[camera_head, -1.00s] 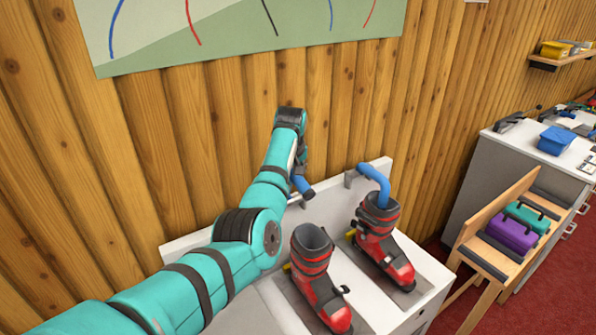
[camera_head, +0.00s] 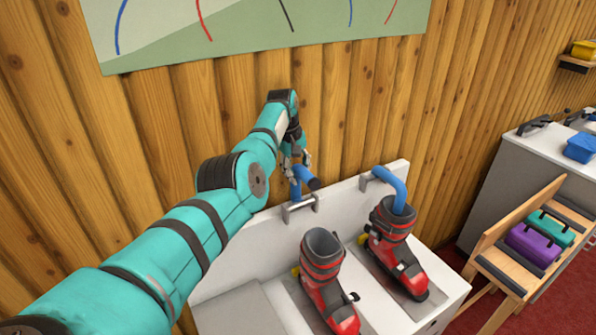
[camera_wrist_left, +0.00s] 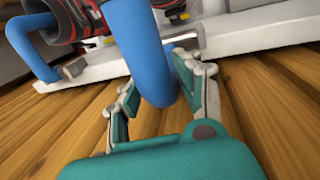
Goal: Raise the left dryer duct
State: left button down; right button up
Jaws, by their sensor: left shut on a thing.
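The left dryer duct (camera_head: 302,176) is a bent blue tube with a dark open end, above the bracket on the dryer's back panel. Its end points out above the left ski boot (camera_head: 322,282), clear of its cuff. My left gripper (camera_head: 294,158) is shut on this duct. In the left wrist view, the fingers (camera_wrist_left: 158,88) stand on both sides of the blue tube (camera_wrist_left: 145,45). The right duct (camera_head: 393,183) bends down into the cuff of the right boot (camera_head: 391,247). My right gripper is not in view.
The white dryer (camera_head: 250,255) stands against the log wall, under a poster (camera_head: 270,30). To the right are a wooden bench (camera_head: 497,278) with purple and teal cases and a grey counter (camera_head: 510,180) with a blue bin (camera_head: 580,148).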

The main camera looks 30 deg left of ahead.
pick_arm(q)
jog(key=shift+w+d+r, duration=0.1)
jog(key=shift+w+r, duration=0.2)
jog(key=shift+r, duration=0.05)
jog(key=c, duration=1.1)
grip_release()
jog(key=shift+o, duration=0.8)
jog(key=shift+w+d+f, duration=0.1)
jog(key=shift+d+f, duration=0.05)
jog(key=shift+f, duration=0.05)
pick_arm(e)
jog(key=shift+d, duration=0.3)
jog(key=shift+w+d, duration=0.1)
pick_arm(q)
notch_tip(320, 180, up, 12)
jog(key=s+a, duration=0.1)
jog(key=s, duration=0.1)
jog(key=shift+a+f, duration=0.15)
jog(key=shift+a, duration=0.05)
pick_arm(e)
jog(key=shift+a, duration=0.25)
pick_arm(q)
jog(key=shift+f, duration=0.15)
